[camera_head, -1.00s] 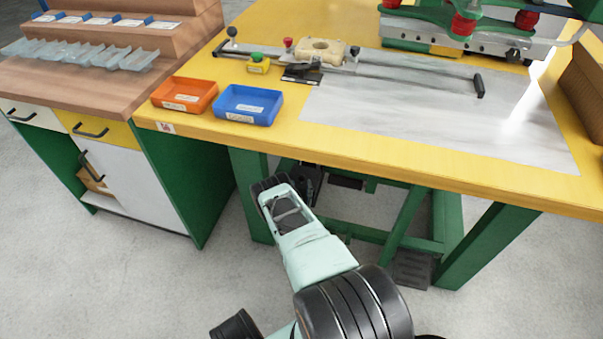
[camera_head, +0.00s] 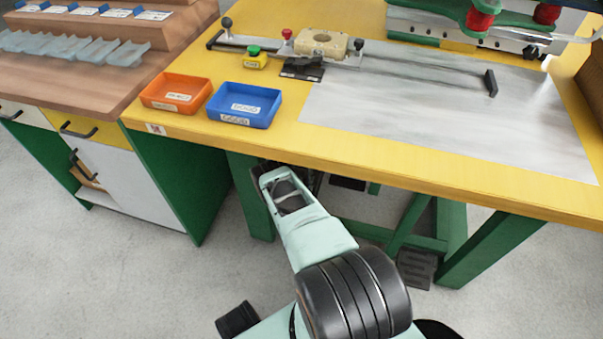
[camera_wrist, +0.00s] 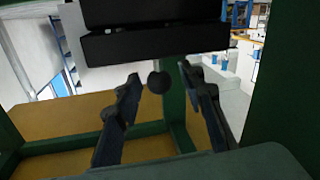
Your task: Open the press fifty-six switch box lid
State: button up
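A black box-like body (camera_wrist: 150,45) fills the top middle of the wrist view, with a dark seam across it. I take it for the switch box, but no label is readable. A round black knob (camera_wrist: 157,83) shows just below its lower edge. My gripper (camera_wrist: 160,74) is open, with one finger on each side of the knob. I see no clear contact between the fingers and the knob. In the head view my arm reaches under the table's front edge, and the gripper is mostly hidden there.
The yellow table (camera_head: 420,172) has a green frame (camera_head: 467,245) beneath it, close around my arm. An orange bin (camera_head: 176,93) and a blue bin (camera_head: 243,105) stand near the front edge. A wooden bench (camera_head: 85,85) stands at left. A black pedal-like block (camera_head: 417,268) is low at right.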

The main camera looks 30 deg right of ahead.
grip_shut()
jog(key=shift+w+d+r, duration=0.15)
jog(key=shift+d+r, duration=0.05)
jog(key=shift+r, duration=0.2)
jog(key=shift+w+d+r+p, duration=0.2)
jog(key=shift+r+p, duration=0.15)
jog(key=shift+r, duration=0.15)
grip_release()
jog(key=shift+f, duration=0.1)
jog(key=shift+s+f, duration=0.1)
jog(key=shift+a, duration=0.1)
